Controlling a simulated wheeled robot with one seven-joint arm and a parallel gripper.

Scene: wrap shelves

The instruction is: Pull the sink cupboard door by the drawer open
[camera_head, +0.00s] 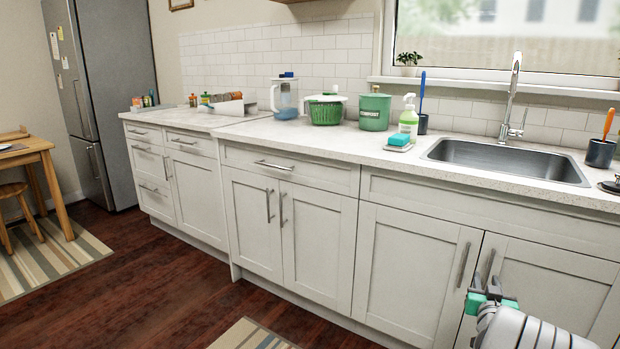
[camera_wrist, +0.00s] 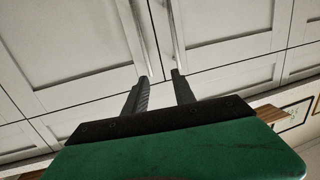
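The white sink cupboard is under the sink at right in the head view. Its left door (camera_head: 408,270), beside the drawer unit, is shut, with a vertical bar handle (camera_head: 463,265). Its right door (camera_head: 550,285) is also shut, with a matching handle (camera_head: 489,266) close by. My gripper (camera_head: 487,288) is in front of the right door's edge, low by the two handles. In the wrist view my gripper (camera_wrist: 159,77) has two dark fingers spread apart, pointing at the doors by the ends of both handles. I cannot tell whether a finger touches a handle.
A wide drawer (camera_head: 287,168) over two doors is left of the sink cupboard. The worktop (camera_head: 330,145) overhangs the fronts and holds a green canister (camera_head: 374,112) and a soap bottle (camera_head: 408,118). A striped rug (camera_head: 250,335) lies on the floor.

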